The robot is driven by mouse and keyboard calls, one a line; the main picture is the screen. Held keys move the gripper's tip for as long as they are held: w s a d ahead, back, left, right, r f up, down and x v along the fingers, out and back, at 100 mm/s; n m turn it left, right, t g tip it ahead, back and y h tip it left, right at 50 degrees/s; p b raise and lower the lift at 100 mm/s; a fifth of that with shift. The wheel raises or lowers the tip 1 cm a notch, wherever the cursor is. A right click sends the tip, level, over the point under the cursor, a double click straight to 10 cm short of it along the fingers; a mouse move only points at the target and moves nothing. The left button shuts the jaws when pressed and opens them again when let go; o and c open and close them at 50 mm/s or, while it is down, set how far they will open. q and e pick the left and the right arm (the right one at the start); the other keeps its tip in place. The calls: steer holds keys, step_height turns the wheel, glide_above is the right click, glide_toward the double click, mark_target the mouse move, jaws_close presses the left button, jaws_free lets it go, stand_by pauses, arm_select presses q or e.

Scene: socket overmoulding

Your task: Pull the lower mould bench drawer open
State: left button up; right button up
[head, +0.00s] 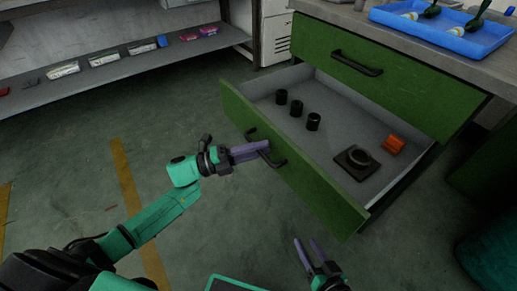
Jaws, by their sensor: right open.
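The lower mould bench drawer (310,191) is green-fronted and stands pulled out from the bench. Its grey inside shows. Its dark bar handle (278,161) is on the front face, partly covered by my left gripper. My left gripper (267,147) has its purple fingers at the handle. I cannot tell whether they are closed around it. My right gripper (309,247) is open and empty, low in front of the drawer's right end, apart from it.
The upper drawer (403,81) is shut. A blue tray (455,35) sits on the bench. A shelf (130,62) stands at left. The floor in front is clear.

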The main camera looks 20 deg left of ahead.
arm_select(q)
steer(key=p+v, duration=0.1)
steer(key=v, duration=1.3)
steer(key=shift+a, duration=0.25)
steer(key=shift+s, duration=0.1)
